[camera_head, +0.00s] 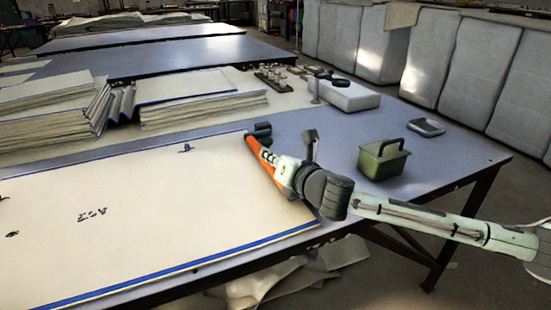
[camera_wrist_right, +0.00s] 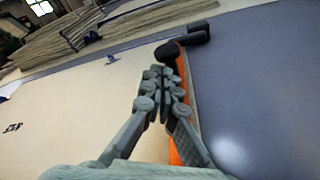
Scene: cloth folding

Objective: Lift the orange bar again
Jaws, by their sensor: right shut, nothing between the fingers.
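The orange bar (camera_head: 254,146) lies along the right edge of a cream cloth (camera_head: 130,215) with blue borders, its black end piece (camera_head: 262,130) at the far end. My right gripper (camera_head: 268,157) is low over the bar. In the right wrist view its fingers (camera_wrist_right: 162,74) are closed together with nothing between them. There the orange bar (camera_wrist_right: 182,62) runs beside and partly behind the fingers, which hide part of it. I cannot tell whether the fingers touch it. My left gripper is not in view.
The blue-grey table (camera_head: 440,160) holds a green box with a handle (camera_head: 383,160), a white box (camera_head: 350,96) and a grey tray (camera_head: 427,126) on the right. Folded cloth stacks (camera_head: 50,118) stand at the back left. Bare tabletop lies right of the bar.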

